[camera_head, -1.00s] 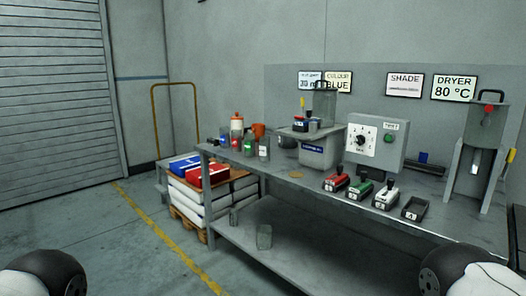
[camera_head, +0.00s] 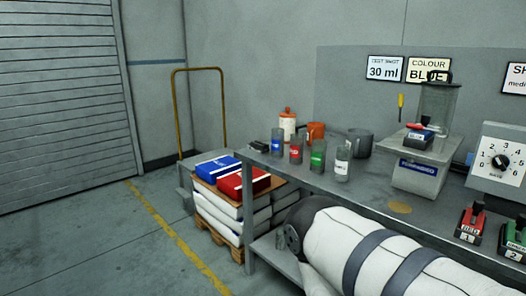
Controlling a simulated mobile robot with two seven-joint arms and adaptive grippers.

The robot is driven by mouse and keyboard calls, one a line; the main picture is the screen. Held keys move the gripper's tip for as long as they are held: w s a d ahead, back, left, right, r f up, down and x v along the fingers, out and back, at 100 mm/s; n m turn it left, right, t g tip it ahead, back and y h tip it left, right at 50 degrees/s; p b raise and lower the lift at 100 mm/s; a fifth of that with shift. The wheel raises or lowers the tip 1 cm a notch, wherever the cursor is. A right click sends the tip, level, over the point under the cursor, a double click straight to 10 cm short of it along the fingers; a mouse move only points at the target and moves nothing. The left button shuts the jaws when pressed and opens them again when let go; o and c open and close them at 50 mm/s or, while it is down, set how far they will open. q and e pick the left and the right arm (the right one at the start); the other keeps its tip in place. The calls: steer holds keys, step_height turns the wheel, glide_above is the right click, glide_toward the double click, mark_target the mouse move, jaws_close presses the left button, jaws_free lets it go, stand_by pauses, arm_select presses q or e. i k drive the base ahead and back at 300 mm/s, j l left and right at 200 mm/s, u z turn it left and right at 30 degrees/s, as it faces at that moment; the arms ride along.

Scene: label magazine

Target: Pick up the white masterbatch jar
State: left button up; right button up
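The jar with the white label (camera_head: 342,163) stands upright on the bench, at the right end of a row of small clear jars. Its neighbours carry a green label (camera_head: 317,157), a red label (camera_head: 296,150) and a blue label (camera_head: 278,144). The white-labelled jar is in plain view, and nothing touches it. Neither of my grippers shows. A thick white link of my own arm with dark bands crosses the lower right, in front of the bench and hiding part of its front edge and lower shelf.
Behind the jars are a white bottle with an orange cap (camera_head: 287,126), an orange cup (camera_head: 316,131) and a grey mug (camera_head: 359,142). A blender-like unit (camera_head: 425,170) stands to the right. A pallet with white sacks (camera_head: 222,217) sits left of the bench. Floor at the left is clear.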

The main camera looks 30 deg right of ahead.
mark_target(343, 162)
steer(key=i+j+z, duration=0.15)
steer(key=i+z, duration=0.2)
steer(key=i, duration=0.25)
steer(key=i+j+z, duration=0.35)
steer(key=i, duration=0.25)
steer(key=i+j+z, duration=0.35)
steer(key=i+j, duration=0.15)
steer(key=i, duration=0.1)
